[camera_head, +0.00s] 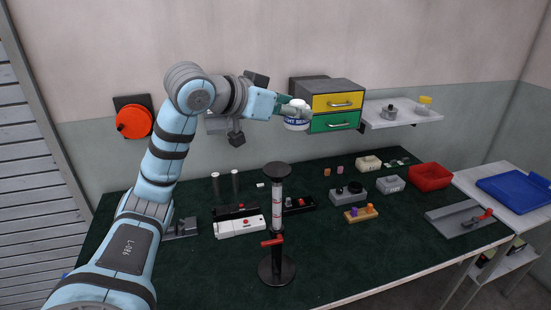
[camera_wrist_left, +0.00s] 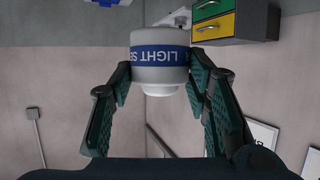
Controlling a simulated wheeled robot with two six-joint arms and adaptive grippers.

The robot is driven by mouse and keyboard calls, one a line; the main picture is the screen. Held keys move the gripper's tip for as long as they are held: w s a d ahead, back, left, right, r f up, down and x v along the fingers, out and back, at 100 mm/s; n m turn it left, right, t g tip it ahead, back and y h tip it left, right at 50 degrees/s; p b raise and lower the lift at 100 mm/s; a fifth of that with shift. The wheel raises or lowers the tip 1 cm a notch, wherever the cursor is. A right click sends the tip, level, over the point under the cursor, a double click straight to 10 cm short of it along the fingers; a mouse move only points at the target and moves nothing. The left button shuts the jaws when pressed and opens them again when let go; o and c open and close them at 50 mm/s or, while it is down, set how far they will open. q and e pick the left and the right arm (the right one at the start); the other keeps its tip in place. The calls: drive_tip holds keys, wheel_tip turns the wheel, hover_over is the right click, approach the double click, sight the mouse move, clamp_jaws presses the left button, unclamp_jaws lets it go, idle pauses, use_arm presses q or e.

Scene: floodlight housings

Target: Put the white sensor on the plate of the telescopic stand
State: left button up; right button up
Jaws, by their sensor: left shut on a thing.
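The white sensor (camera_head: 297,121) has a blue band with white lettering. My left gripper (camera_head: 294,106) is shut on it and holds it in the air, well above the table and in front of the drawers. In the left wrist view the sensor (camera_wrist_left: 160,62) sits between the two green-padded fingers of the gripper (camera_wrist_left: 160,75). The telescopic stand (camera_head: 277,205) stands on the table with a round dark plate (camera_head: 277,169) on top. The plate is empty and lies below and a little left of the sensor. My right gripper is not in view.
A yellow and green drawer unit (camera_head: 333,105) and a wall shelf (camera_head: 401,117) are behind. The green-topped table (camera_head: 330,262) holds a white device (camera_head: 239,226), grey boxes, a red bin (camera_head: 430,176) and small parts. Its front right area is clear.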

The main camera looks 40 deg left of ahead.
use_arm(q)
wheel_tip(320, 180, up, 9)
drive_tip(key=s+a+n+y, duration=0.2)
drive_tip(key=n+y, duration=0.1)
drive_tip(key=f+b, duration=0.2)
drive_tip(key=f, duration=0.4)
drive_tip(key=f+b, duration=0.2)
drive_tip(key=f, duration=0.5)
drive_tip(key=f+b, duration=0.2)
drive_tip(key=f, duration=0.5)
drive_tip(key=shift+s+a, duration=0.2)
drive_tip(key=shift+a, duration=0.05)
drive_tip(key=shift+r, duration=0.15)
drive_tip(key=shift+a, duration=0.1)
drive_tip(key=o, duration=1.4)
drive_tip(key=shift+o, duration=0.2)
